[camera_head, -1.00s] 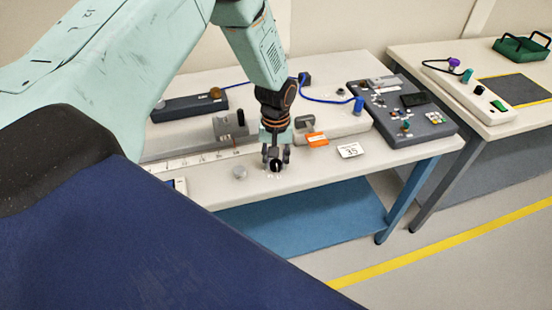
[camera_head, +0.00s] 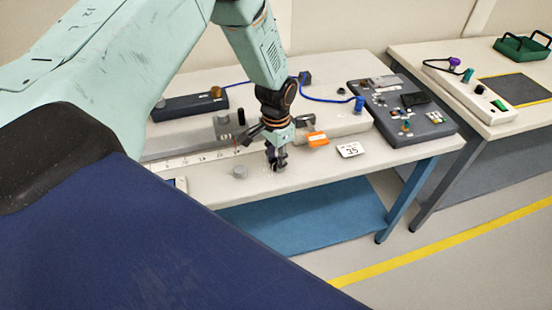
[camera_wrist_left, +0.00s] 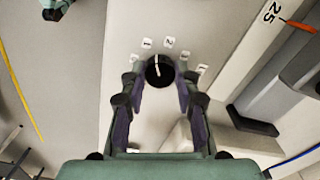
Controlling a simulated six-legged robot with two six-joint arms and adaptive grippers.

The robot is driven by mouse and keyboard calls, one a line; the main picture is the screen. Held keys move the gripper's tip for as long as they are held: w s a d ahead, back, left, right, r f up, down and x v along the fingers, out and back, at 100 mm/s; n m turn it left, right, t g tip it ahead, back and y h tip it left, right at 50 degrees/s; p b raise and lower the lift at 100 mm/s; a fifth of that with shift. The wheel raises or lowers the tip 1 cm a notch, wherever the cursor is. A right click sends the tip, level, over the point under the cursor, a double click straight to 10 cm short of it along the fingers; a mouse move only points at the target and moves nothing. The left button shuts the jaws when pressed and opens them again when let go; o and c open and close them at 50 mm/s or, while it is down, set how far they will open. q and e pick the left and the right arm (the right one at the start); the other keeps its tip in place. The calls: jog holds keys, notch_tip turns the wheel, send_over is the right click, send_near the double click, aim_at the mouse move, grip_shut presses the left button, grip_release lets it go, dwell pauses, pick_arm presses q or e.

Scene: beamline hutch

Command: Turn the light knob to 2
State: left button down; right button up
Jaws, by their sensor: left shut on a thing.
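The light knob is a round black knob (camera_wrist_left: 159,72) with a white pointer line, seen in the left wrist view. An arc of small white labels (camera_wrist_left: 169,42) stands on the pale panel beyond it; their figures are hard to read. The pointer aims roughly at the gap between the two labels at the top of the arc. My left gripper (camera_wrist_left: 160,75) has its fingers on both sides of the knob and is shut on it. In the head view the left gripper (camera_head: 277,162) points down at the bench front and hides most of the knob. My right gripper is not in view.
An orange tag (camera_head: 317,139) and a white card marked 35 (camera_head: 351,150) lie to the right. A dark panel (camera_head: 420,125) with small parts stands farther right. A blue cable (camera_head: 325,100) runs behind.

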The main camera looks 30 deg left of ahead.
pick_arm(q)
jog(key=m+b, duration=0.1)
jog(key=m, duration=0.5)
jog(key=shift+w+r, duration=0.1)
dwell(0.5)
jog(key=c, duration=1)
grip_release()
notch_tip(320, 180, up, 12)
jog(key=shift+f, duration=0.1)
